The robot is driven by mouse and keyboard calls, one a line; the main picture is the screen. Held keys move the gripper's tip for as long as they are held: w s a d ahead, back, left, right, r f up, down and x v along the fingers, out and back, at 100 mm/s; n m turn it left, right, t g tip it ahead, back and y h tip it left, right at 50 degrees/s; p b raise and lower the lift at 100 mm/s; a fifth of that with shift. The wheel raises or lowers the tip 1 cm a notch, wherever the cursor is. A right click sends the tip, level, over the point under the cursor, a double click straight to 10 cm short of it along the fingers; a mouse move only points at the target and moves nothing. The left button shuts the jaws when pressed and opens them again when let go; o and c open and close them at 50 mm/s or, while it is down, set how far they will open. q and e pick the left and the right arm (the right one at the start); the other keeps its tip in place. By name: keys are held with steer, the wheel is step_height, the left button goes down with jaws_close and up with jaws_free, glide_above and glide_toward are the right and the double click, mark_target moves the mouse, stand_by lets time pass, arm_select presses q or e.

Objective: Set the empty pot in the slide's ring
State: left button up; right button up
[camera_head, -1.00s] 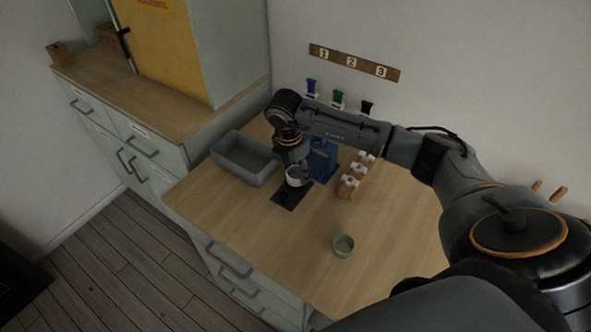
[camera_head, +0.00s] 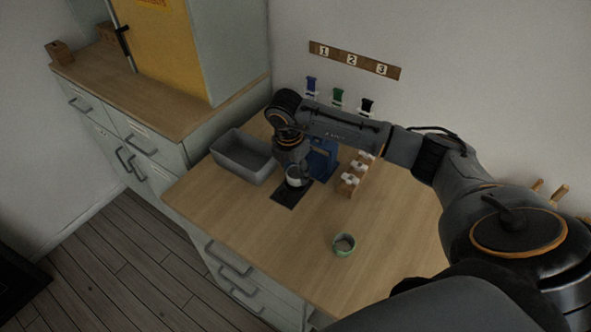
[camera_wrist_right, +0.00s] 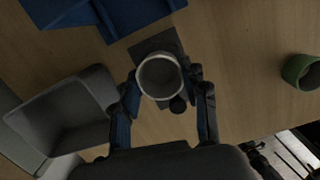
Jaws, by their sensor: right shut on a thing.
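The white pot (camera_head: 294,182) is in my right gripper (camera_head: 293,176), at the dark slide plate (camera_head: 282,201) in front of the blue press. In the right wrist view the pot (camera_wrist_right: 159,77) is round, open and grey inside, with the fingers of my right gripper (camera_wrist_right: 162,88) closed on both sides of it. The dark slide plate (camera_wrist_right: 160,42) shows beneath and beyond the pot. The pot covers the slide's ring, so I cannot tell whether it sits in it. My left gripper is not in view.
The blue press (camera_head: 323,158) stands right behind the slide. A grey bin (camera_head: 243,163) is to the left. A rack with white-knobbed pieces (camera_head: 349,181) is to the right. A green pot (camera_head: 343,244) stands nearer the front. The wooden counter between is clear.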

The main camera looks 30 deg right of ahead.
steer(key=shift+f+b, duration=0.8)
steer(key=shift+f, duration=0.15)
stand_by(1.8)
steer(key=o, duration=0.9)
steer(key=shift+c, duration=0.2)
steer(key=shift+r, duration=0.1)
steer(key=shift+s+a+r+p, duration=0.1)
steer(key=shift+a+r+p, duration=0.1)
steer(key=shift+r+p, duration=0.9)
steer(key=shift+a+r+p, duration=0.15)
steer(key=shift+r+p, duration=0.65)
steer(key=shift+r, duration=0.55)
steer(key=shift+r, duration=0.1)
step_height(320, 180, up, 12)
steer(key=a, duration=0.1)
steer(key=shift+s+a+f, duration=0.2)
steer(key=shift+s+a, duration=0.05)
steer(key=shift+a, duration=0.1)
